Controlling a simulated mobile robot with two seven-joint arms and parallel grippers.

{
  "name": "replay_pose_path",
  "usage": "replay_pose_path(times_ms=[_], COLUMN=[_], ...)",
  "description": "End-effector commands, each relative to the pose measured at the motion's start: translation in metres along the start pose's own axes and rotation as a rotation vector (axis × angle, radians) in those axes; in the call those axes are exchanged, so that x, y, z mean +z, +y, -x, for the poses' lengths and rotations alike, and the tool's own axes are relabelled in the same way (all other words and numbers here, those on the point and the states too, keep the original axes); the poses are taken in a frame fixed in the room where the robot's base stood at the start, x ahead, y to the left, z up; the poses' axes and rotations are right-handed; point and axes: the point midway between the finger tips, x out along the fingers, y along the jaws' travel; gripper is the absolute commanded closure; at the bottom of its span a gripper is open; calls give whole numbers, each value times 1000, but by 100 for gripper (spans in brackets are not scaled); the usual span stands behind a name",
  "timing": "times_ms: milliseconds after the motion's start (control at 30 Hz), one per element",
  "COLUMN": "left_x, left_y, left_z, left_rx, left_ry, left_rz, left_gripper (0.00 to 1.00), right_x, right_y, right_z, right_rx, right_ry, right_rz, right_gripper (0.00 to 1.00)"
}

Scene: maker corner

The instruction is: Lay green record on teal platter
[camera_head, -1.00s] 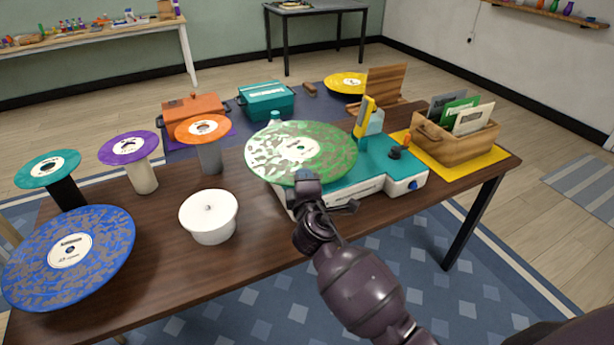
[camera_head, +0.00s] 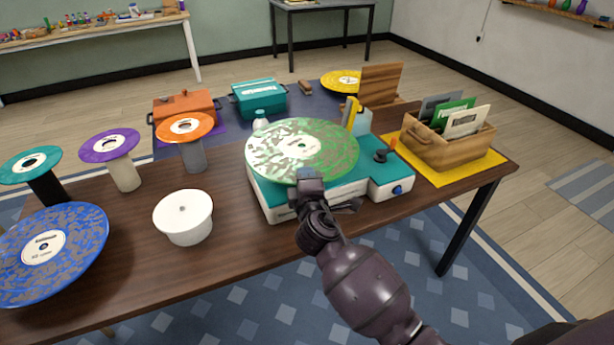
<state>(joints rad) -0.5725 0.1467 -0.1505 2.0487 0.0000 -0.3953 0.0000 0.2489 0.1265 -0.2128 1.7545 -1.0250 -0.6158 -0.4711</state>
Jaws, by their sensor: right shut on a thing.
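The green record (camera_head: 285,138) is a large disc with pale mottling and a white-and-green label. My right gripper (camera_head: 309,178) is shut on its near edge. The record is over the teal record player (camera_head: 345,187) and covers most of its top, so the platter is hidden. A gap under its near edge suggests that it is held above the player; I cannot tell whether it touches anything below. The player's dark lever (camera_head: 381,155) and blue knob (camera_head: 397,190) show on the right. My left gripper is not in view.
A yellow upright piece (camera_head: 351,111) stands close behind the record's right edge. A wooden crate (camera_head: 440,153) with sleeves is at the right. A white round pot (camera_head: 184,222), a blue record (camera_head: 60,270) and several small discs on stands are at the left.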

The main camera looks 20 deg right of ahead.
Motion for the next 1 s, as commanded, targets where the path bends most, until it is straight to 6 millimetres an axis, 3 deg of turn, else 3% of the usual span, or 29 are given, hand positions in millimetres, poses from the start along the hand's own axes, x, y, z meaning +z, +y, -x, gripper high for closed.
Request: replay_pose_path(times_ms=[633,1000], left_x=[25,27], left_y=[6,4], left_z=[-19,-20], left_rx=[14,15], left_ry=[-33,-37], left_rz=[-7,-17], left_gripper=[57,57], right_x=[0,0], right_y=[-53,-57], right_z=[1,0], right_rx=[-7,2], right_ry=[1,1], right_rz=[2,0], right_gripper=[100,100])
